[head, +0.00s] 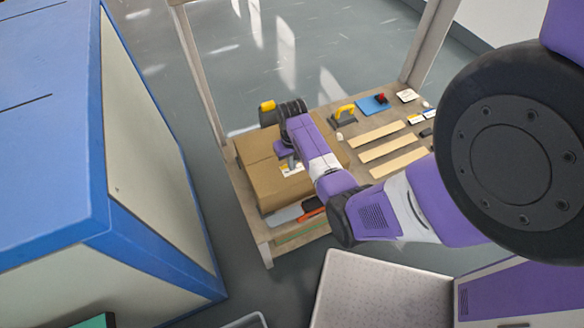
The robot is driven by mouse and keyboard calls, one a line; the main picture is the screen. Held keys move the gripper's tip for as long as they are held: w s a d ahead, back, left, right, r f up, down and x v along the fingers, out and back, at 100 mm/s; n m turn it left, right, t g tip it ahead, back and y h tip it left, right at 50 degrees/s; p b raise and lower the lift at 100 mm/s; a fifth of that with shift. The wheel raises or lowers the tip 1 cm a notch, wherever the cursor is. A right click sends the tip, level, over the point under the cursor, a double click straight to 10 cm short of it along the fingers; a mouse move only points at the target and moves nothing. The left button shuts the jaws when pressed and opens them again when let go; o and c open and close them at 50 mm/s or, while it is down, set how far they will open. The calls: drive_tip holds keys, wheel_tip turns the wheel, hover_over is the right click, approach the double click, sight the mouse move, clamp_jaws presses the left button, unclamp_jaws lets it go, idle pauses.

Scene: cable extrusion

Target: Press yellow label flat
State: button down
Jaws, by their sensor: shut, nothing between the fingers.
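A small label (292,170), white with a yellow-orange part, lies on top of the brown cardboard box (262,180). The box sits at the left end of a wooden table. My gripper (288,161) points down over the box top, right at the label's upper edge. It is shut, with nothing in it. My wrist and forearm hide part of the label and the right part of the box. I cannot tell whether the fingertips touch the label or whether the label lies fully flat.
The wooden table (340,145) holds several pale wooden strips (376,133), a yellow-handled tool (343,115) and a blue item with a red top (375,103). An orange-red tool (312,207) lies before the box. Table posts rise behind. A large blue cabinet (150,190) stands left.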

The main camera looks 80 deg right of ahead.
wheel_tip(320, 180, up, 8)
drive_tip(key=p, duration=0.8)
drive_tip(key=shift+f, duration=0.1)
drive_tip(key=shift+t+h, duration=0.7)
drive_tip(key=shift+h, duration=0.1)
wheel_tip(320, 180, down, 4)
drive_tip(key=b, duration=0.6)
drive_tip(key=shift+s+a+f+b, duration=0.1)
drive_tip(key=shift+a+f+b, duration=0.05)
drive_tip(key=shift+f+b, duration=0.55)
drive_tip(key=shift+f, duration=0.4)
drive_tip(key=shift+f+b, duration=0.45)
drive_tip(key=shift+f, duration=0.3)
idle(0.6)
idle(0.5)
